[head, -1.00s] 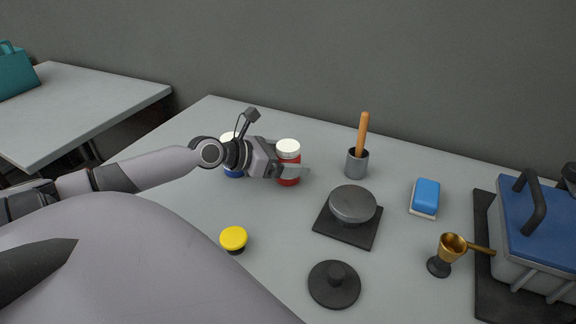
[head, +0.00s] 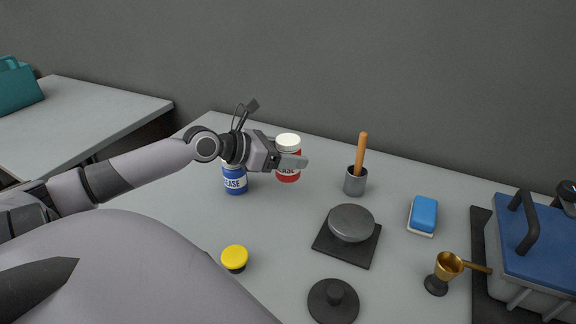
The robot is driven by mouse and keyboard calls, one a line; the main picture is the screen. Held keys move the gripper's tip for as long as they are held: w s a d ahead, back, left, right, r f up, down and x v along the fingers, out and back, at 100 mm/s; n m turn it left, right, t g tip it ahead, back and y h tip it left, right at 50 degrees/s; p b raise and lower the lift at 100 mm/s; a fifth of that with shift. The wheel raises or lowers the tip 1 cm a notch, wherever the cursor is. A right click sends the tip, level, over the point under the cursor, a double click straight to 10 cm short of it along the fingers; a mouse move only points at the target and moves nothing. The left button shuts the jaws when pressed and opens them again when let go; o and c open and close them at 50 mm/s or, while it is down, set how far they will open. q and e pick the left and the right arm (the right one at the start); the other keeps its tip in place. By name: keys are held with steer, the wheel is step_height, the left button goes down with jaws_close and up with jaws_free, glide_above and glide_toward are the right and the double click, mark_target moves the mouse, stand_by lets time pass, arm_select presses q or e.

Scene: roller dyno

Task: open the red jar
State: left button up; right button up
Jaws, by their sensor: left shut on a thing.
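The red jar (head: 289,175) has a white lid (head: 288,140) and a partly covered white-lettered label. It is upright, and its lid is on. My left gripper (head: 290,161) comes in from the left and is shut on the jar just below the lid. One finger crosses the front of the jar and hides part of it. The jar appears to be held a little above the table. My right gripper is not in view.
A blue jar (head: 235,181) stands just left, partly under my left wrist. A grey cup (head: 355,182) with a wooden-handled tool stands to the right. A dark round weight (head: 351,223), a blue sponge (head: 424,214), a brass cup (head: 448,265) and a yellow knob (head: 235,257) are nearer.

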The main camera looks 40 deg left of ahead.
arm_select(q)
step_height(320, 180, up, 14)
steer(key=shift+f+p, duration=0.15)
steer(key=shift+p, duration=0.7)
steer(key=o, duration=0.5)
steer(key=c, duration=0.7)
